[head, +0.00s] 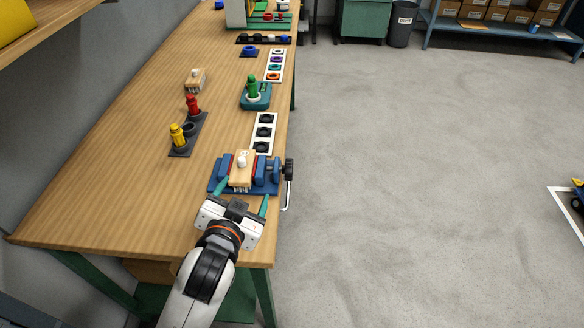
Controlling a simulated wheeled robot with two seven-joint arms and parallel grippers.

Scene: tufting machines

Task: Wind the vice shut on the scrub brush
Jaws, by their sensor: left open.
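The blue vice (261,174) stands near the front right corner of the wooden bench, with red jaw faces. A wooden scrub brush (240,178) with pale bristles sits between its jaws. I cannot tell whether both jaws touch the brush. A dark round wheel with a pale crank handle (288,189) is on the vice's right side, past the bench edge. My left gripper (242,197) is open just in front of the vice, with its green-tipped fingers spread to either side of the brush. It does not visibly hold anything. My right gripper is not in view.
Behind the vice are a white tray with black rings (264,133) and a green bottle on a teal stand (253,91). A dark rack with red and yellow bottles (181,150) and another brush (195,80) stand left.

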